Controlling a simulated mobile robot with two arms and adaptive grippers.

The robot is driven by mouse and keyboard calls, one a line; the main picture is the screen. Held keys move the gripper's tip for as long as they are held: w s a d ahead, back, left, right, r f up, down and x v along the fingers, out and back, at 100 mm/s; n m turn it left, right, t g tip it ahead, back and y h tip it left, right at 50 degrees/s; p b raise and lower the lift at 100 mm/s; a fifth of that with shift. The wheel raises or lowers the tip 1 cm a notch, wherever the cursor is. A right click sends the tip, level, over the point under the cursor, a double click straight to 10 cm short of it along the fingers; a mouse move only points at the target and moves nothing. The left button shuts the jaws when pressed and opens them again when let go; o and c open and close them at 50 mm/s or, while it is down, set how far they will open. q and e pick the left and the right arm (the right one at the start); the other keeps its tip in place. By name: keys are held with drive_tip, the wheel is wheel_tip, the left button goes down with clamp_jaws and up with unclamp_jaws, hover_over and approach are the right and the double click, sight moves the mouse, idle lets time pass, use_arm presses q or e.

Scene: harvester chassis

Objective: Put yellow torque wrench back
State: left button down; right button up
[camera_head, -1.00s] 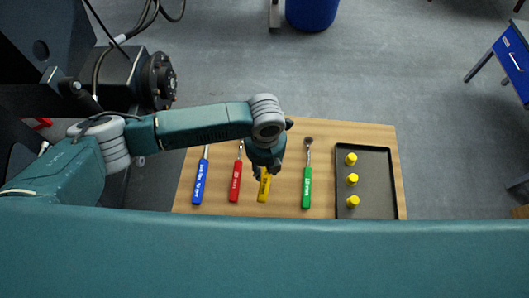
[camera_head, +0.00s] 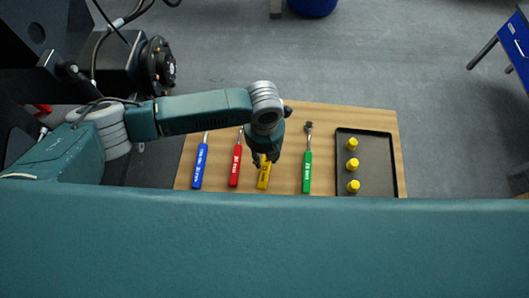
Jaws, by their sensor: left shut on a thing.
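The yellow torque wrench (camera_head: 263,179) is on or just above the wooden board (camera_head: 222,180), between the red wrench (camera_head: 235,168) and the green wrench (camera_head: 307,172). Its handle points toward me, and its upper part is hidden under my left gripper. My left gripper (camera_head: 264,161) comes down from above and is shut on the yellow wrench. I cannot tell whether the wrench touches the board. My right gripper is not in view.
A blue wrench (camera_head: 200,166) lies left of the red one. A black tray (camera_head: 376,172) with yellow caps (camera_head: 352,164) is on the board's right side. A large teal surface fills the bottom. A blue bin (camera_head: 312,5) stands on the floor behind.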

use_arm(q)
drive_tip(key=shift+f+b, duration=1.5)
drive_tip(key=shift+f, duration=1.1)
drive_tip(key=c, duration=1.2)
unclamp_jaws()
drive_tip(key=shift+o, duration=0.2)
wheel_tip(320, 180, up, 12)
drive_tip(key=shift+r, duration=0.1)
